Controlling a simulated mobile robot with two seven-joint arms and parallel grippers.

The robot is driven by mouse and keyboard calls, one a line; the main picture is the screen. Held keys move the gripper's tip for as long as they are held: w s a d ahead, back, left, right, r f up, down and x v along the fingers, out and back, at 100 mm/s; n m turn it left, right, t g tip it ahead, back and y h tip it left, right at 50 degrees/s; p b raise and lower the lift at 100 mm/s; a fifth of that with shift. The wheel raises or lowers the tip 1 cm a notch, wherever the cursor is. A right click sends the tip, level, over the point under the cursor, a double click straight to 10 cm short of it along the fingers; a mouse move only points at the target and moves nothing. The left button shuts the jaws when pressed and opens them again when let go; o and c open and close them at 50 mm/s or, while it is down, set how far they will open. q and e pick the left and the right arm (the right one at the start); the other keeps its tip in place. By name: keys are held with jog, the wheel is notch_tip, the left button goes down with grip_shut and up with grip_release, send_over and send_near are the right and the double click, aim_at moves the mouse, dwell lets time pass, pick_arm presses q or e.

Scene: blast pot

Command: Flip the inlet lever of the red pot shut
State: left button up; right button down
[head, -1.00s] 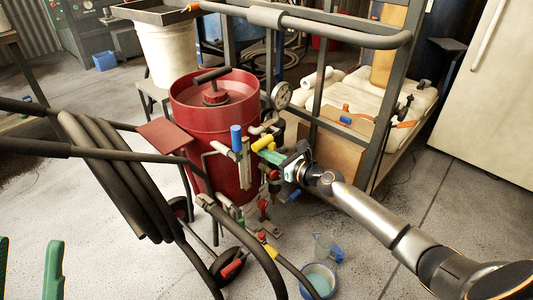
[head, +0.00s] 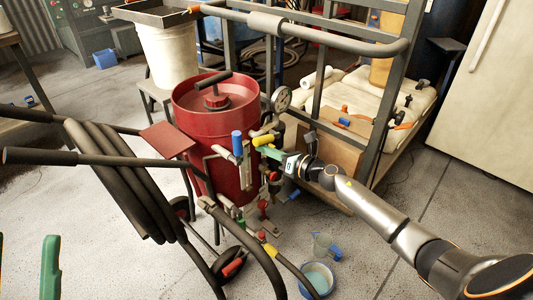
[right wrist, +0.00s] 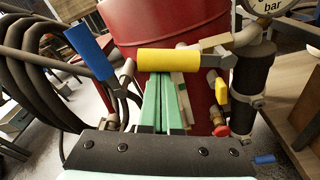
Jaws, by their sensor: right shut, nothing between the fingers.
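The red pot (head: 222,130) stands upright with piping on its near right side. A lever with a yellow handle (head: 264,139) lies roughly level there; it also shows in the right wrist view (right wrist: 168,60). A blue-handled lever (head: 237,143) stands up to its left, tilted in the right wrist view (right wrist: 88,52). My right gripper (head: 262,150) is shut and empty, its green fingertips just below the yellow handle. In the right wrist view the handle hides the tips (right wrist: 165,80), so I cannot tell contact. My left gripper (head: 25,262) is at the bottom left edge, its green fingers apart and partly cut off.
A pressure gauge (head: 281,98) and a red handle (right wrist: 221,130) are close to the right gripper. Black cart handles (head: 90,158) and coiled hose (head: 112,190) fill the left front. A shelf frame (head: 385,95) stands right. A blue bucket (head: 318,280) is on the floor.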

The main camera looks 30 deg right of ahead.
aim_at(263, 138)
jog(key=r+m, duration=0.1)
jog(key=r+m+p, duration=0.2)
jog(key=shift+w+d+y, duration=0.15)
jog(key=shift+d+y, duration=0.2)
jog(key=shift+y, duration=0.05)
pick_arm(q)
notch_tip(263, 138, up, 4)
jog(key=p, duration=0.2)
jog(key=shift+w+a+f+n+y, duration=0.25)
jog(key=shift+w+f+n+y, duration=0.3)
jog(key=shift+w+f+y, duration=0.35)
jog(key=shift+w+a+f+n+y, duration=0.2)
jog(key=shift+w+f+n+y, duration=0.35)
jog(key=shift+f+y, duration=0.4)
pick_arm(e)
jog(key=w+d+r+m+y, duration=0.1)
jog(key=d+r+m, duration=0.3)
jog(key=m, duration=0.5)
jog(key=shift+w+d+m+t, duration=0.3)
jog(key=shift+w+d+m, duration=0.1)
jog(key=shift+d, duration=0.1)
pick_arm(q)
jog(key=shift+r, duration=0.15)
pick_arm(e)
jog(key=shift+r, duration=0.1)
